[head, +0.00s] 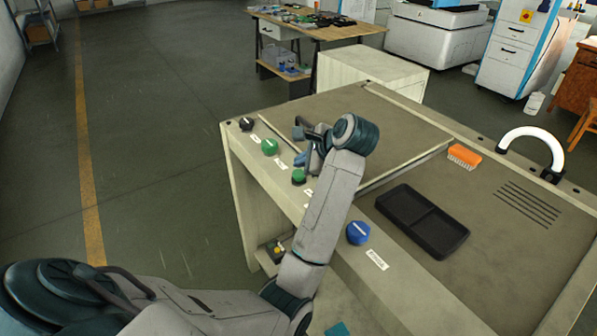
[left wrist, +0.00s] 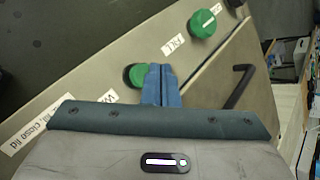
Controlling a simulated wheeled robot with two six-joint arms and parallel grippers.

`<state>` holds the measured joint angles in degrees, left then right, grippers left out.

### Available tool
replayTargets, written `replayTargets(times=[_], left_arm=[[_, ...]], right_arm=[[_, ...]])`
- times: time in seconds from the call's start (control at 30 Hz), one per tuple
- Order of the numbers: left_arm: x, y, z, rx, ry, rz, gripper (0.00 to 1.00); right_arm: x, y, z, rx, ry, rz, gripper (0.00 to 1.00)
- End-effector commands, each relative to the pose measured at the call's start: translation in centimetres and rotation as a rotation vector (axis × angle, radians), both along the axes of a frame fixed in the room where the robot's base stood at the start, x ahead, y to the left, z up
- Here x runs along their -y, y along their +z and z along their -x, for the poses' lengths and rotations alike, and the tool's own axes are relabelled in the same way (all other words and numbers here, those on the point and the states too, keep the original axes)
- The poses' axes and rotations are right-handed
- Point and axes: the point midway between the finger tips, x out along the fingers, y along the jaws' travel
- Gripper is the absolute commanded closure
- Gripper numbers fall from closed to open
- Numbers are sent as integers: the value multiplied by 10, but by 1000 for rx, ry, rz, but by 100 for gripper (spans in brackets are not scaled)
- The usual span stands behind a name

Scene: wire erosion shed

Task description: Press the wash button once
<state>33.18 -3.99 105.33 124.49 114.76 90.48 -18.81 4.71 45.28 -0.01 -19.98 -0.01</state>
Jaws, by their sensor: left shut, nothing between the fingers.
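The green wash button (head: 298,177) sits on the sloped front edge of the machine. It also shows in the left wrist view (left wrist: 135,74), beside a label (left wrist: 110,97) of which only a "W" is readable. My left gripper (head: 302,160) is shut and empty, its blue fingertips just above and beside this button. In the left wrist view the closed fingertips (left wrist: 160,84) cover the button's right side. I cannot tell whether they touch it. My right gripper is not in view.
Along the same edge are a green knob (head: 270,147) by a "FILL" label (left wrist: 173,43), a black knob (head: 247,124) and a blue knob (head: 358,232). A black tray (head: 423,222), an orange brush (head: 464,157) and a white curved handle (head: 530,136) are on the top.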

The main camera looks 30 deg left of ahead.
Motion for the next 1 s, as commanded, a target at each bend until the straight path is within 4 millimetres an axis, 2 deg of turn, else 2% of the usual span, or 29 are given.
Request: replayTargets(times=[0.17, 0.63, 1.0], left_arm=[[0, 4, 0, 0, 0, 0, 100], [0, 50, 0, -1, -1, 0, 100], [0, 50, 0, 0, 0, 0, 100]], right_arm=[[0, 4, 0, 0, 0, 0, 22], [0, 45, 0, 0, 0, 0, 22], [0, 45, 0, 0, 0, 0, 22]])
